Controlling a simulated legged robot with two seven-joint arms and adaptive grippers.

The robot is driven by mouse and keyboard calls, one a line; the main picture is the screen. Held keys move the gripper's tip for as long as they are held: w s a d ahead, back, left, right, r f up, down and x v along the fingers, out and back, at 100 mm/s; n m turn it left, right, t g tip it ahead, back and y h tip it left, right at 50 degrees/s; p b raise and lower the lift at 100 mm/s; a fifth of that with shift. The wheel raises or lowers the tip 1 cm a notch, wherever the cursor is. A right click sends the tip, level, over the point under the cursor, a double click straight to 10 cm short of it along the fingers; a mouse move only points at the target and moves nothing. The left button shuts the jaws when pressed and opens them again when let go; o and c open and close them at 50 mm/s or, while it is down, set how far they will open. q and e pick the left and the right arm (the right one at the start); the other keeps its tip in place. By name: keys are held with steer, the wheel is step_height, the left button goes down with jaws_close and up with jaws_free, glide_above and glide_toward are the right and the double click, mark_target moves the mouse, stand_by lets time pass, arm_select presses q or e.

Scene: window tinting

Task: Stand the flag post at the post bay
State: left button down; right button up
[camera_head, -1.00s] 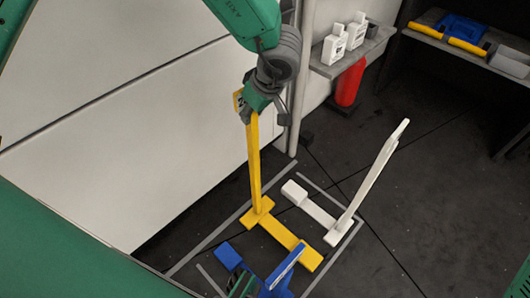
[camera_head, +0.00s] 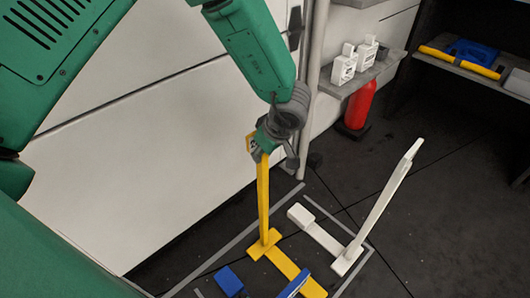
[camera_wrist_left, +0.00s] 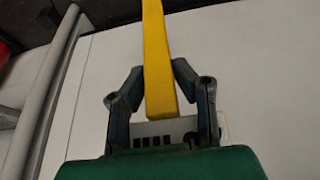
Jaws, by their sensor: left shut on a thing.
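The yellow post (camera_head: 263,200) is upright on a flat yellow foot (camera_head: 285,268), with a small marked plate (camera_head: 252,144) at its top. My left gripper (camera_head: 272,145) is shut on the yellow post near its top. In the left wrist view the yellow post (camera_wrist_left: 156,45) runs between the two fingers of the left gripper (camera_wrist_left: 157,80). The foot appears at floor level, inside grey floor lines (camera_head: 230,245); whether it bears fully on the floor I cannot tell. My right gripper is out of view.
A white post on a foot (camera_head: 378,205) stands to the right. A blue piece (camera_head: 293,285) is cut off at the bottom edge. A red cylinder (camera_head: 359,105) stands under a shelf (camera_head: 345,82) with white bottles. A pale wall (camera_head: 150,150) is close on the left.

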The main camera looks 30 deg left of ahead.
arm_select(q)
steer(key=c, duration=1.6)
jaws_free()
steer(key=shift+a+f, duration=0.1)
steer(key=shift+f, duration=0.05)
steer(key=o, duration=0.3)
steer(key=shift+a, duration=0.2)
